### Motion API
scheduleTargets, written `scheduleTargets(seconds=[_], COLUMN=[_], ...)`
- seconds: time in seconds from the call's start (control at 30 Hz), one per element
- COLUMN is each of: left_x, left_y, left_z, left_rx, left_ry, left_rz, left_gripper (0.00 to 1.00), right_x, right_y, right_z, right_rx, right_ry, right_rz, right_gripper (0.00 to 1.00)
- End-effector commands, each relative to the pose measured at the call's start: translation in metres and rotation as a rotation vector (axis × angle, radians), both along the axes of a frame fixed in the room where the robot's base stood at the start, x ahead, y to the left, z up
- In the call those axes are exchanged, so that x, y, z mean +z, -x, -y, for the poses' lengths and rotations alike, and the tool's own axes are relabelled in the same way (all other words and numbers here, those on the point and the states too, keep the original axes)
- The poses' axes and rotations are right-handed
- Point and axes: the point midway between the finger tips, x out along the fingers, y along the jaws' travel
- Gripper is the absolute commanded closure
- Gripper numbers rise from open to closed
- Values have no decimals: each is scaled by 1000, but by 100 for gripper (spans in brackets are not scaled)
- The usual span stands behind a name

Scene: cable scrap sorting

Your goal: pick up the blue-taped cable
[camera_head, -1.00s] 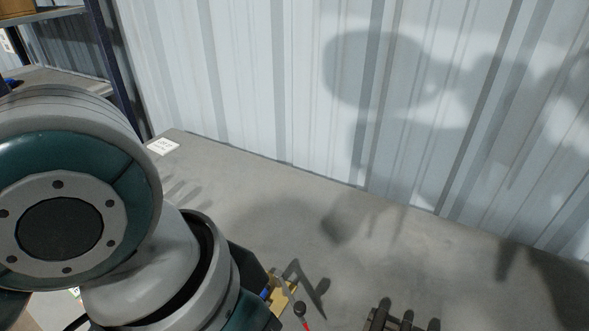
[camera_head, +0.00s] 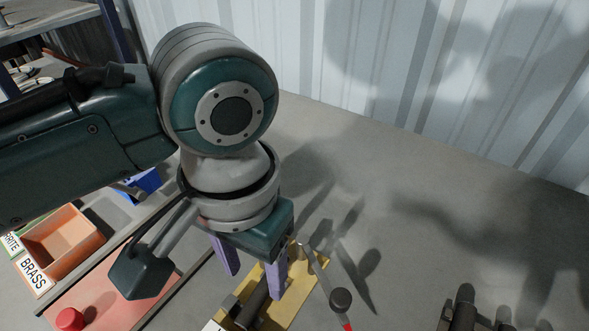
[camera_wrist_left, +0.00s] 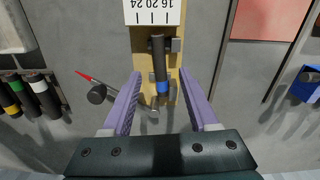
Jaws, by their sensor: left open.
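The blue-taped cable (camera_wrist_left: 158,62) is a short dark cylinder with a blue band near its lower end in the left wrist view. It lies on a yellow holder (camera_wrist_left: 174,100) with a white numbered scale. In the head view the dark cable (camera_head: 254,303) shows partly below my left gripper (camera_head: 254,286). The left gripper's purple fingers are open, and in the wrist view the gripper (camera_wrist_left: 160,74) has one finger on each side of the cable. The right gripper is not in view.
A lever with a black knob (camera_head: 340,299) and red tip stands beside the holder. Several other dark cables (camera_wrist_left: 37,92) with coloured bands lie farther off. An orange bin (camera_head: 68,237) labelled BRASS, a blue bin (camera_head: 147,182) and a red button (camera_head: 70,319) are at left.

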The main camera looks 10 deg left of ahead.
Motion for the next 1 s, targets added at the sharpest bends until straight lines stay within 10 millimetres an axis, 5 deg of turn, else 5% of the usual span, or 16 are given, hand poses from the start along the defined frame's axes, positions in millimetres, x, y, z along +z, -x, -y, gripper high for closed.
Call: scheduleTargets(seconds=[0.3,0.6,1.0], left_x=[-47,-50,-49], left_y=[6,6,5], left_z=[-1,-1,-1], left_rx=[-1,-2,-1], left_ry=[-1,-1,-1], left_rz=[-1,0,1], left_gripper=[40,41,86], right_x=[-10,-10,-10], right_y=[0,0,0], right_z=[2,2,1], right_rx=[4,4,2], right_ry=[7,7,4], right_rz=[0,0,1], right_gripper=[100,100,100])
